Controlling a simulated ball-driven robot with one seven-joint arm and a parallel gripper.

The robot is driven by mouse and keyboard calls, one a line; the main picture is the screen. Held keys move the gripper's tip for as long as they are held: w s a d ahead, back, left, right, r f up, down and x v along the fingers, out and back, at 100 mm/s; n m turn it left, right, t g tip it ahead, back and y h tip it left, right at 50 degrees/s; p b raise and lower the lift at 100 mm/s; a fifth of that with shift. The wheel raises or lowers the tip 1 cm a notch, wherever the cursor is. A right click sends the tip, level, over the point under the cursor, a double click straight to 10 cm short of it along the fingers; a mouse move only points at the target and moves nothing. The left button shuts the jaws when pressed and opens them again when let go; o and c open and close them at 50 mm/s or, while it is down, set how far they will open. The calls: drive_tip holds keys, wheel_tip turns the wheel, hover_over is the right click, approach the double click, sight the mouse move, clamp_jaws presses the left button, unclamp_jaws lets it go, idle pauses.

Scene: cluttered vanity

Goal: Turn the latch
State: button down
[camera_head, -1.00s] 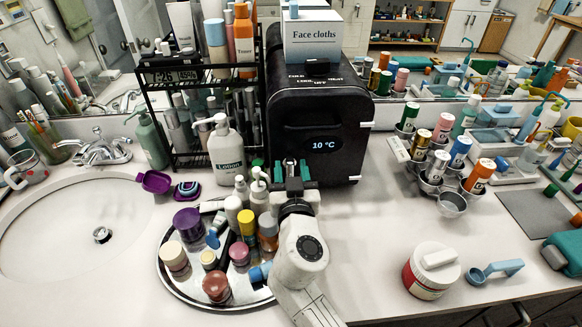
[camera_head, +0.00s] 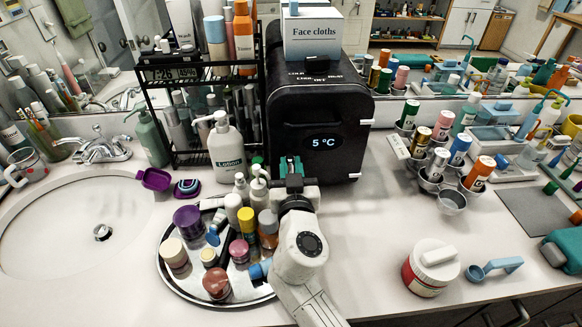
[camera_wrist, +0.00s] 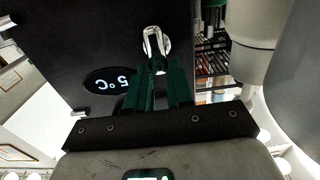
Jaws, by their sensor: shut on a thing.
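The black mini fridge (camera_head: 345,110) stands at the back middle of the counter, its door display reading 5 °C. The latch (camera_wrist: 156,42) is a shiny silver piece on the dark door front, near the display in the wrist view. My gripper (camera_wrist: 160,68), with green fingers, is shut on the latch; the fingertips cover its near end. In the head view my gripper (camera_head: 290,167) is at the lower left of the fridge front, and it mostly hides the latch there. The door looks closed.
A round metal tray (camera_head: 185,284) with several bottles and jars lies under and left of my arm. A lotion bottle (camera_head: 226,150) and a black rack (camera_head: 165,110) stand left of the fridge. The counter right of my arm is clear up to a red-and-white jar (camera_head: 430,270).

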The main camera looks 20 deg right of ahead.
drive_tip(key=shift+a+f+n+b, duration=0.2)
drive_tip(key=shift+n+b, duration=0.4)
drive_tip(key=shift+n, duration=0.4)
drive_tip(key=shift+w+a+n+b, duration=0.1)
drive_tip(key=shift+n+b, duration=0.1)
drive_tip(key=shift+n, duration=0.45)
drive_tip(key=shift+a+n+b, duration=0.1)
drive_tip(key=shift+n+b, duration=0.05)
drive_tip(key=shift+n, duration=0.5)
drive_tip(key=shift+r, duration=0.1)
drive_tip(key=c, duration=1)
unclamp_jaws()
drive_tip(key=shift+r, duration=0.1)
